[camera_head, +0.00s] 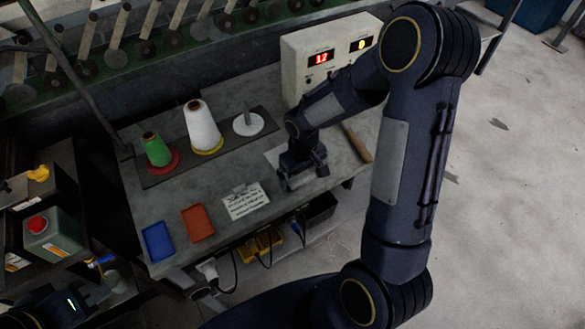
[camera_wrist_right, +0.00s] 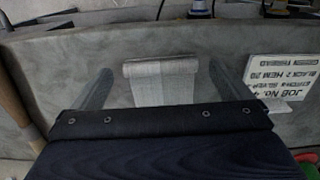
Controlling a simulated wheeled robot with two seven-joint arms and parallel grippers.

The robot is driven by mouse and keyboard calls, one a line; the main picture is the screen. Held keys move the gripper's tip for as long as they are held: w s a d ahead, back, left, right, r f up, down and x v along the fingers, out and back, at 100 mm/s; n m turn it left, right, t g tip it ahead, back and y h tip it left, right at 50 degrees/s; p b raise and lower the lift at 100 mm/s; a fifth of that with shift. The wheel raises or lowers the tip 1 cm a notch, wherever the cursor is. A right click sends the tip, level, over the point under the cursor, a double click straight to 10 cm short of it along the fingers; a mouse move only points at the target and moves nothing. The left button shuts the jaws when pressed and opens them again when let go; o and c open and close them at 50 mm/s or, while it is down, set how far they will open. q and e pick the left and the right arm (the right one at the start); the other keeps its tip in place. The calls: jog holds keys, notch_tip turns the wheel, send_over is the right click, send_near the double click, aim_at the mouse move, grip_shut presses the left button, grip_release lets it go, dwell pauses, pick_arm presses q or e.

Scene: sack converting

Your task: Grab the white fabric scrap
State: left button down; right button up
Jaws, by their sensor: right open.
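The white fabric scrap (camera_wrist_right: 160,82) lies on the grey bench in the right wrist view. Its far edge looks folded or rolled, and its near part is hidden by my gripper body. My right gripper (camera_wrist_right: 165,86) is open, with one finger on each side of the scrap and visible gaps between. In the head view my right gripper (camera_head: 303,172) is low over the bench and hides much of the pale patch there. My left gripper (camera_head: 108,288) is at the lower left, away from the scrap; its jaws are unclear.
A job card (camera_head: 245,200) stands left of my right gripper. Orange (camera_head: 198,223) and blue (camera_head: 158,242) trays lie farther left. Green (camera_head: 156,149) and white (camera_head: 202,128) thread cones stand behind. A display box (camera_head: 305,62) is at the back; a wooden-handled tool (camera_head: 358,143) lies right.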

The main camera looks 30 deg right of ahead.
jog(key=shift+f, duration=0.25)
jog(key=c, duration=1)
jog(key=shift+r, duration=0.1)
jog(key=shift+c, duration=0.2)
